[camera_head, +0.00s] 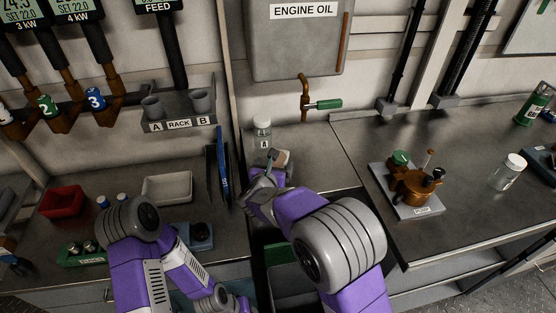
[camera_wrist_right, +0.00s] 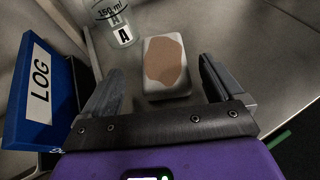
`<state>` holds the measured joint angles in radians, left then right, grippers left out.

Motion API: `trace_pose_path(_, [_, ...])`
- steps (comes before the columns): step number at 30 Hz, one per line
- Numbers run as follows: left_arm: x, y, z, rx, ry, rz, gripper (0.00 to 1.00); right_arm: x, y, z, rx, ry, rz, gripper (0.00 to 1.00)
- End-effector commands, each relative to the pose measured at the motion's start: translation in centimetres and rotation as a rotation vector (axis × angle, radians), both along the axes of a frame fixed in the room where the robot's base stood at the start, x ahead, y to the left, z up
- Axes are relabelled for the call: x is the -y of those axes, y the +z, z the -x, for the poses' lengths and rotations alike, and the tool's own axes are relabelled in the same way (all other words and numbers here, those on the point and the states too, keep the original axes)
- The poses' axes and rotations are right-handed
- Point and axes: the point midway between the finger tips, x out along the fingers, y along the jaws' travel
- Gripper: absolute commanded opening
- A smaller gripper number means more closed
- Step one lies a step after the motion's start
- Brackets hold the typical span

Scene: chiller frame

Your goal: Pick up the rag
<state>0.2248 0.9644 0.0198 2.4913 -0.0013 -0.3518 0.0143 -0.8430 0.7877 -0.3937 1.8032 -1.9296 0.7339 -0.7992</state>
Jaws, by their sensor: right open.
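The rag (camera_wrist_right: 166,62) looks like a folded pale pad with a brown stain. In the right wrist view it lies flat on the grey metal counter, between and just beyond my right fingertips. My right gripper (camera_wrist_right: 158,82) is open, with a finger on each side of the rag's near end and gaps showing. In the head view my right gripper (camera_head: 267,179) reaches down to the counter, and the rag (camera_head: 282,157) shows partly beside it. My left arm hangs at the lower left; I cannot make out its gripper.
A clear bottle labelled A (camera_head: 262,133) stands just behind the rag. A blue LOG binder (camera_wrist_right: 42,98) stands close on the left. A red bin (camera_head: 63,202) and white tray (camera_head: 168,189) are left.

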Motion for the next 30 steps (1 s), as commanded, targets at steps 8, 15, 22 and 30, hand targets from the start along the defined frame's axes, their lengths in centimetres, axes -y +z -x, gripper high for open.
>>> trace_pose_path(8, [0.0, -1.0, 0.0, 0.001, 0.0, 0.0, 0.43, 1.2, -1.5, -3.6, 0.0, -0.002, 0.001, 0.94])
trace_pose_path(15, [0.0, -1.0, 0.0, 0.001, 0.0, 0.0, 0.43, 1.4, -1.8, -4.7, 0.0, 0.0, 0.0, 0.94])
trace_pose_path(22, [0.0, -1.0, 0.0, 0.001, 0.0, 0.0, 0.43, 1.4, -1.8, -4.7, 0.0, 0.0, 0.0, 0.78])
trace_pose_path(30, [0.0, -1.0, 0.0, 0.001, 0.0, 0.0, 0.43, 1.4, -1.8, -4.7, 0.0, 0.0, 0.0, 0.37])
